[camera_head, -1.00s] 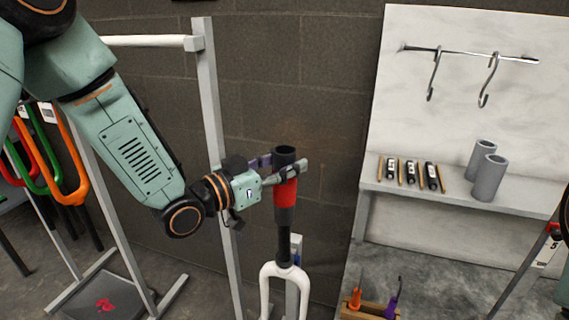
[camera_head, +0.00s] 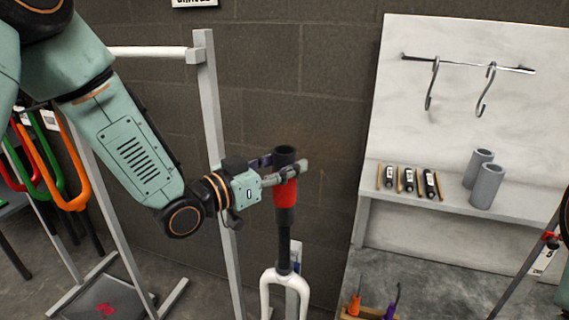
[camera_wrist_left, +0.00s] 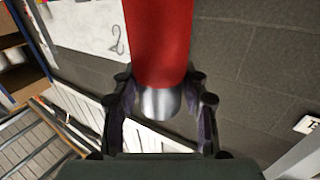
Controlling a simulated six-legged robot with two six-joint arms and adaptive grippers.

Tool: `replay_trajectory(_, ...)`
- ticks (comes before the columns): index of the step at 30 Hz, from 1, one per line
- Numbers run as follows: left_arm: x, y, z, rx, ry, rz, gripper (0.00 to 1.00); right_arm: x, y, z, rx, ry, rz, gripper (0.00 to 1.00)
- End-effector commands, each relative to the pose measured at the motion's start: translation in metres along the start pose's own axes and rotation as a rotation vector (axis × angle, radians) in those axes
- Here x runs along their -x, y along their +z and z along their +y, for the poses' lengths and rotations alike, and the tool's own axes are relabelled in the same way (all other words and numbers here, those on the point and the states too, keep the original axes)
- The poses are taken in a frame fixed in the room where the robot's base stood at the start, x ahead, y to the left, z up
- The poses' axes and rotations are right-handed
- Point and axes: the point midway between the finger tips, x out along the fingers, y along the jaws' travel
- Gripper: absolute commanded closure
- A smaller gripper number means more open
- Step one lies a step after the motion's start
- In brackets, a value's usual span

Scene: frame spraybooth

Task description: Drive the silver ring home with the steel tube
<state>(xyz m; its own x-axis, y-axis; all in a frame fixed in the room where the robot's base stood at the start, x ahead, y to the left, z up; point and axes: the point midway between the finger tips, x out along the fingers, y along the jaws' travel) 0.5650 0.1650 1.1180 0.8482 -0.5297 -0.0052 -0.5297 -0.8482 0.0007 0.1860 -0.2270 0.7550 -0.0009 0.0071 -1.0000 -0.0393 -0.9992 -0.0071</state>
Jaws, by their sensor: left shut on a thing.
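The steel tube (camera_head: 286,192) with a red grip stands upright in the head view, dark at both ends. My left gripper (camera_head: 287,172) is shut around its upper part, just above the red grip. In the left wrist view, the fingers (camera_wrist_left: 160,112) sit either side of the tube's bare steel part (camera_wrist_left: 160,104) beside the red grip. Below the tube, a black steerer (camera_head: 284,245) rises from a white fork (camera_head: 284,280). The steerer appears to run up into the tube's lower end. The silver ring is too small to make out near the fork crown. My right gripper is out of view.
A grey frame post (camera_head: 212,130) stands close behind my left wrist. A shelf (camera_head: 455,207) at the right holds two grey cylinders (camera_head: 487,186) and several small black items. Coloured forks (camera_head: 72,175) hang at the far left. A tool holder (camera_head: 368,312) is at the bottom.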

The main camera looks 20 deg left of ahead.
Motion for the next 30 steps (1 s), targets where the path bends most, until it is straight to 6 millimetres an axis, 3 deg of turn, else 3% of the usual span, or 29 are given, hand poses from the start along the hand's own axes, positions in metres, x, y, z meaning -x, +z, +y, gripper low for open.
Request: replay_trajectory(30,0.000,-0.045,-0.001,-0.001,0.000,0.005,1.00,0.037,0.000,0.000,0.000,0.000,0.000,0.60)
